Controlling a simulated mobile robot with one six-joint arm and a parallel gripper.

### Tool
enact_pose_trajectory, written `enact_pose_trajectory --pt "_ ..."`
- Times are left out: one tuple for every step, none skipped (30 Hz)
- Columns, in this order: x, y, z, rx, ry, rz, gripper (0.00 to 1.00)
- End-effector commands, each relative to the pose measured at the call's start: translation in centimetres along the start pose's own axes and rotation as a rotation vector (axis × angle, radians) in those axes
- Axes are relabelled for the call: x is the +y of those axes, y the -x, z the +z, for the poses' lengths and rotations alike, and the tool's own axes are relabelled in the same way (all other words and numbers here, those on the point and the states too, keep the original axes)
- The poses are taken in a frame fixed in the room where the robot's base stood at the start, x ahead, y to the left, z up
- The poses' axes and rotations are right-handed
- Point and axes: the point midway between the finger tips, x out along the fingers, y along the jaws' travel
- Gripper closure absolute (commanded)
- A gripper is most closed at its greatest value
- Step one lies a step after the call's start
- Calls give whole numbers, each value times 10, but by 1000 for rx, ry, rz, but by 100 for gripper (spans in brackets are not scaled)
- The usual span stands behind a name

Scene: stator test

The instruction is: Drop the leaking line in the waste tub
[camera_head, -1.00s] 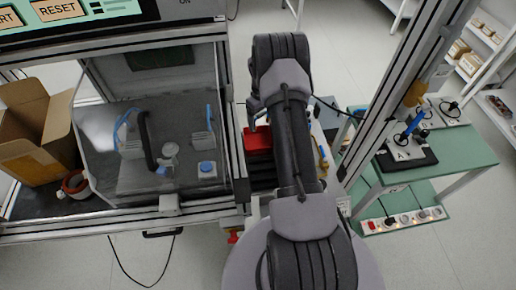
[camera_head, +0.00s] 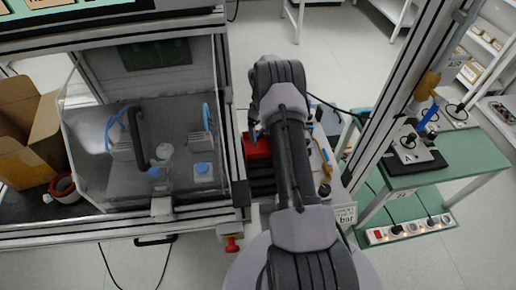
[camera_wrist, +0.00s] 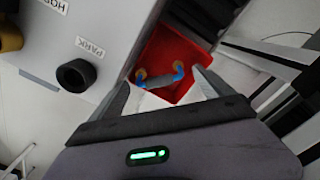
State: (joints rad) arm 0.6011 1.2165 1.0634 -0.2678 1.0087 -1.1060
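The waste tub is a red open box, seen in the wrist view (camera_wrist: 183,52) and in the head view (camera_head: 258,148), partly behind my arm. A short line with a grey-blue middle, blue bends and brass-coloured ends (camera_wrist: 160,80) shows against the red tub in the wrist view. It appears just beyond my fingertips; I cannot tell whether it rests on the tub's bottom. My gripper (camera_wrist: 160,82) points at the tub with its fingers spread, and a gap shows between each finger and the line. In the head view the gripper is mostly hidden by my arm.
A grey panel with a PARK label (camera_wrist: 90,47) and a black round socket (camera_wrist: 76,74) lies close left of the gripper. A clear-walled test cabinet (camera_head: 160,150) stands left of the arm. A metal post (camera_head: 405,95) and a green table (camera_head: 455,160) stand right.

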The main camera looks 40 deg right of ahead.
Motion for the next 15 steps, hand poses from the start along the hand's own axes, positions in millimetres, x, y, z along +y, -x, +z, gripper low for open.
enact_pose_trajectory --pt "1 0 0 0 1 2 0" --pt "1 0 0 0 1 2 0" --pt "1 0 0 0 1 3 0" --pt "1 0 0 0 1 3 0" --pt "1 0 0 0 1 3 0" --pt "1 0 0 0 1 3 0" --pt "2 0 0 1 1 4 0" --pt "2 0 0 1 1 4 0" --pt "2 0 0 1 1 4 0" --pt "2 0 0 1 1 4 0" --pt "2 0 0 1 1 4 0" --pt "2 2 0 1 1 4 0" --pt "2 4 0 1 1 5 0" --pt "2 9 0 1 1 5 0" --pt "2 17 0 2 1 6 0"
